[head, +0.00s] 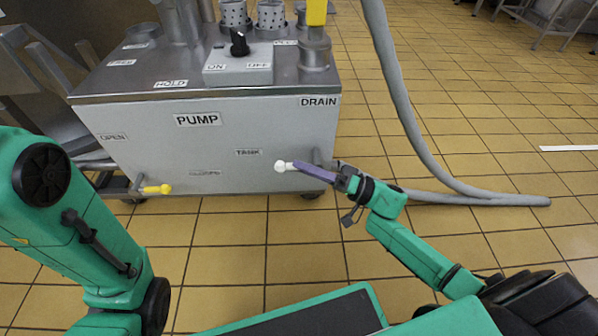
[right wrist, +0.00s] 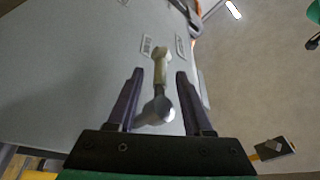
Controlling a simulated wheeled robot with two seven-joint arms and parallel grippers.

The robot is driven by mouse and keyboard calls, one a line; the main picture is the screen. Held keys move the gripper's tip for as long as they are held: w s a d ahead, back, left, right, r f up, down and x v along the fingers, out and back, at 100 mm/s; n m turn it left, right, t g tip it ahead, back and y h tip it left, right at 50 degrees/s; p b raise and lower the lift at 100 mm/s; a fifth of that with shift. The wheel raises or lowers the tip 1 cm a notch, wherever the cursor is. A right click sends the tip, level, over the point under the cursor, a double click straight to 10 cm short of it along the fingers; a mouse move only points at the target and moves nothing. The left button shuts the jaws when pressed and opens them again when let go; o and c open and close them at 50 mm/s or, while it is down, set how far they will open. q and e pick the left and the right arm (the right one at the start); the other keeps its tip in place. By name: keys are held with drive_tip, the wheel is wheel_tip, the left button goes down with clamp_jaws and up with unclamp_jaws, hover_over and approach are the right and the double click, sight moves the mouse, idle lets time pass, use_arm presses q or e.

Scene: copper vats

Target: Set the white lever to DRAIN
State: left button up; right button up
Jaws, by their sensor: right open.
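The white lever (head: 284,166) is on the lower right of the front of the grey pump cabinet. Its white knob end points left, just below the TANK label (head: 248,152). The DRAIN label (head: 320,101) is higher up, at the cabinet's top right corner. My right gripper (head: 308,170) reaches in from the right, its purple fingers beside the lever. In the right wrist view the lever (right wrist: 160,72) runs between the two open fingers, with a gap on both sides. I cannot tell its depth between them exactly. My left gripper is out of view.
The grey cabinet (head: 215,140) has a yellow-ended lever (head: 157,189) at its lower left and a black ON/OFF knob (head: 239,43) on top. A grey hose (head: 405,100) hangs to the right and lies on the floor behind my right wrist. Tiled floor in front is clear.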

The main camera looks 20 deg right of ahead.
drive_tip(key=shift+w+a+r, duration=0.2)
drive_tip(key=shift+w+a, duration=0.15)
drive_tip(key=shift+a, duration=0.25)
clamp_jaws()
drive_tip(key=shift+f, duration=0.1)
idle(0.9)
